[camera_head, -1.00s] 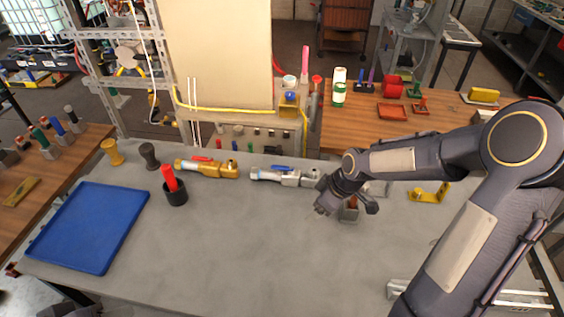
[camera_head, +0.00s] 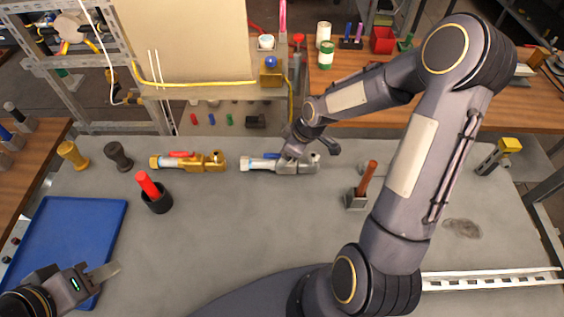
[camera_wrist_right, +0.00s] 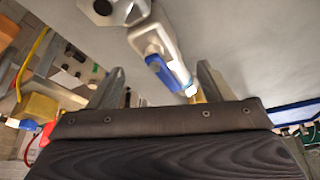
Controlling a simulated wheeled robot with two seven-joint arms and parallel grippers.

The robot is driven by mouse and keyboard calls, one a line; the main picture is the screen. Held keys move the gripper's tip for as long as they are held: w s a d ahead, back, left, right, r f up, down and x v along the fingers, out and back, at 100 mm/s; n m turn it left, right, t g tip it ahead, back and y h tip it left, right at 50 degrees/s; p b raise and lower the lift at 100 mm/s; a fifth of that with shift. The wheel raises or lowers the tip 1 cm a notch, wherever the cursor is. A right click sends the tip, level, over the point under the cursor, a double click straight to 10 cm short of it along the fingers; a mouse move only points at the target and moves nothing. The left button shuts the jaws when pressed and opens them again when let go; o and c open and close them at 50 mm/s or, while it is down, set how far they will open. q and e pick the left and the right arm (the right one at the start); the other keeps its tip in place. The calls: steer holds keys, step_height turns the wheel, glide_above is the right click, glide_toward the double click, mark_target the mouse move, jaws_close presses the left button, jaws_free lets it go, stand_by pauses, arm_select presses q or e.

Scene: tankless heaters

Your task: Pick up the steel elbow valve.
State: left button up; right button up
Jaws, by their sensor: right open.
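The steel elbow valve (camera_head: 258,165) is silver with a blue lever and lies on the grey bench, partly hidden behind my right gripper. My right gripper (camera_head: 311,151) is at the valve's right part in the head view, open and empty. In the right wrist view the valve (camera_wrist_right: 151,35) runs down from the top, with its blue lever (camera_wrist_right: 160,73) between the two spread fingers (camera_wrist_right: 158,88). I cannot tell whether they touch it. My left gripper (camera_head: 98,278) is at the lower left by the blue tray; its opening is unclear.
A brass valve (camera_head: 205,162) with a red lever lies left of the steel one. A black cup (camera_head: 157,203) with a red handle and a small block (camera_head: 355,201) with a brown handle stand nearby. The blue tray (camera_head: 60,225) is at left. The bench middle is clear.

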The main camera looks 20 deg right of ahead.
steer(key=b+x, duration=0.1)
steer(key=x, duration=0.3)
jaws_close()
stand_by(0.4)
